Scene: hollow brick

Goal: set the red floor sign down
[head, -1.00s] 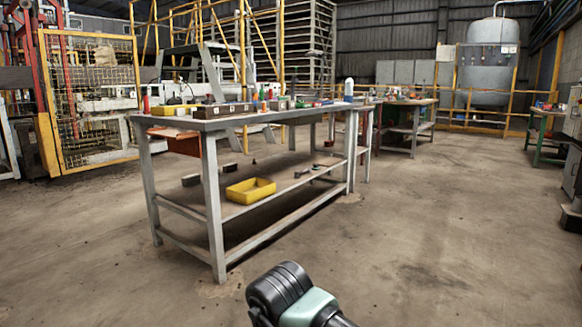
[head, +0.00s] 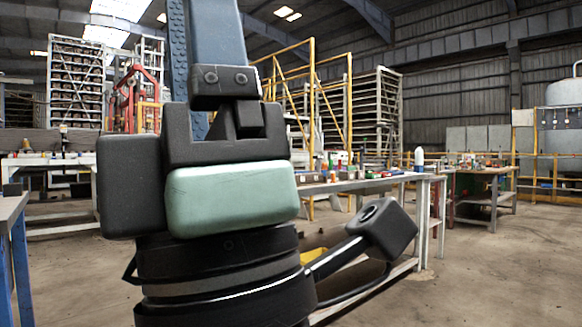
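I see no red floor sign in the head view. My gripper (head: 200,60) stands large and close in the left half, pointing up. Its blue-grey fingers run out past the top edge, so the fingertips are hidden. One finger overlaps the other, which has a ridged face. Whether they hold anything cannot be told. The black and pale green body below is mine and hides the middle of the room.
A grey workbench (head: 432,200) with tools and bottles stands behind my arm to the right. Another bench (head: 492,195) stands further back. A blue-legged table (head: 12,240) is at the left edge. Concrete floor (head: 490,280) is clear at lower right.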

